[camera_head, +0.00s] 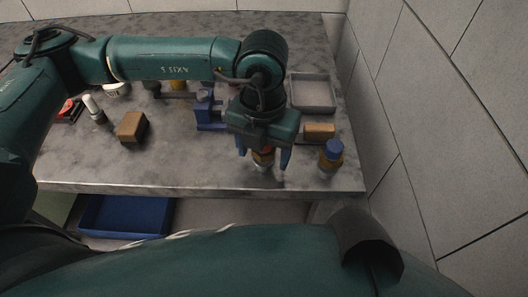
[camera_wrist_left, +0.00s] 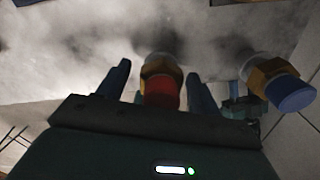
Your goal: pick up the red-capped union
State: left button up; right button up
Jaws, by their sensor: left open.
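The red-capped union (camera_head: 263,158) stands on the grey worktop near its front edge, partly hidden by my left gripper (camera_head: 265,161). In the left wrist view the red-capped union (camera_wrist_left: 162,88) shows its red cap toward the camera and a brass-coloured nut behind it. There my left gripper (camera_wrist_left: 158,70) is open, with one blue finger on each side of the union. Gaps show between the fingers and the red cap. Whether either finger touches the body is not clear.
A similar blue-capped union (camera_head: 331,155) stands close to the right of my left gripper. A brown block (camera_head: 319,131) and a grey tray (camera_head: 312,92) lie behind it. A blue fixture (camera_head: 207,110) stands to the left, with another brown block (camera_head: 132,127) beyond. A tiled wall (camera_head: 430,150) bounds the right.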

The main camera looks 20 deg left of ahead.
pick_arm(q)
jog(key=shift+w, duration=0.1)
grip_shut()
dwell(0.7)
